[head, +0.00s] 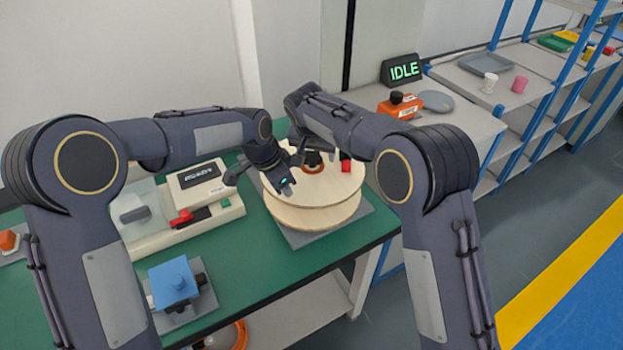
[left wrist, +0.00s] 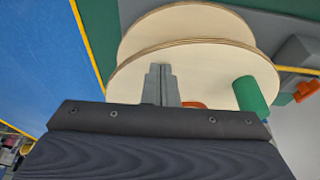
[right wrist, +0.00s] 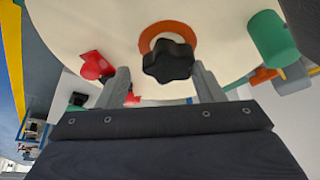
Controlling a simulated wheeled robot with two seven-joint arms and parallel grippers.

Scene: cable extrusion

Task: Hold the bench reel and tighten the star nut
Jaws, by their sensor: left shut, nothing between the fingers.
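The bench reel (head: 325,207) has two pale wooden discs and stands on a grey base on the green bench. The black star nut (right wrist: 170,62) sits at the reel's centre on an orange ring (right wrist: 180,28). My right gripper (right wrist: 164,88) is open. Its fingers are spread to either side of the nut in the right wrist view; contact cannot be told. My left gripper (left wrist: 160,85) is shut and empty, over the reel's near face. It also shows in the head view (head: 287,187). A green handle (left wrist: 250,97) stands out from the disc.
A red piece (head: 346,166) is by the reel's right side. A cream machine (head: 195,205) and a blue block device (head: 174,282) stand on the bench to the left. An IDLE sign (head: 401,70) and an orange device (head: 400,106) are behind.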

